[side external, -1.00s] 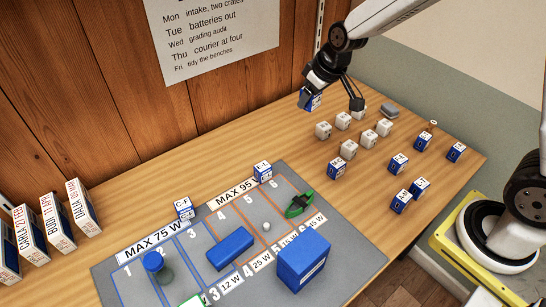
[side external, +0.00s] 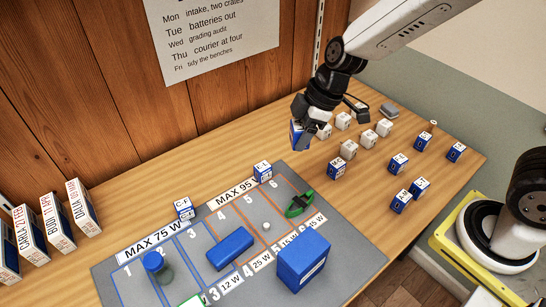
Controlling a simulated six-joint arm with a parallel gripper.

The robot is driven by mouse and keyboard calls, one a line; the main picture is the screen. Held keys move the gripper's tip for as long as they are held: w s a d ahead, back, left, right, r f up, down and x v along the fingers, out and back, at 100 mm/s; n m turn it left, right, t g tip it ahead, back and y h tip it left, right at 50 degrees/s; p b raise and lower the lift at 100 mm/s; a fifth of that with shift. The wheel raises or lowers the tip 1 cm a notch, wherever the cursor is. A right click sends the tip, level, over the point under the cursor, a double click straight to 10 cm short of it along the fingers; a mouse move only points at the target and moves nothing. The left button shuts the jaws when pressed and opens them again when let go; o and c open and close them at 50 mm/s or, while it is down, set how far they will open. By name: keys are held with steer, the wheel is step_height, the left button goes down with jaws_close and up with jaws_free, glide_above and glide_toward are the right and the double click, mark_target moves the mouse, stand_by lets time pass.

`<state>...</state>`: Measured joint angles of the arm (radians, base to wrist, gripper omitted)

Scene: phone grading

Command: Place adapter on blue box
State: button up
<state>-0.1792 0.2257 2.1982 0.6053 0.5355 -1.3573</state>
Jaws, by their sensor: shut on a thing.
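My gripper (side external: 304,121) is shut on a small blue-and-white adapter cube (side external: 299,136) and holds it above the wooden table, left of the white cubes. The fingers hide part of the cube, and its label cannot be read. A large blue box (side external: 303,262) stands at the front right of the grey mat, well below the gripper in the picture. A flatter blue box (side external: 230,249) lies near the middle of the mat. Which of the two the task means cannot be told.
White cubes (side external: 366,138) and blue-and-white cubes (side external: 398,163) stand at right. Upright cartons (side external: 84,209) stand at left.

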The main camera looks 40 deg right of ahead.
steer(key=s+a+n+g, duration=0.3)
steer(key=s+a+n, duration=0.3)
steer(key=s+n, duration=0.15)
steer(key=n+g, duration=0.3)
steer(key=n, duration=0.5)
glide_above(304, 255)
steer(key=d, duration=0.1)
steer(key=shift+m+h, duration=0.25)
steer(key=shift+h, duration=0.15)
steer(key=shift+w+f, duration=0.25)
steer(key=shift+f, duration=0.8)
steer(key=shift+w+f, duration=0.2)
steer(key=shift+f, duration=0.85)
steer(key=shift+f, duration=2.25)
steer(key=shift+f, duration=0.1)
steer(key=shift+f, duration=1.65)
steer(key=shift+f, duration=0.15)
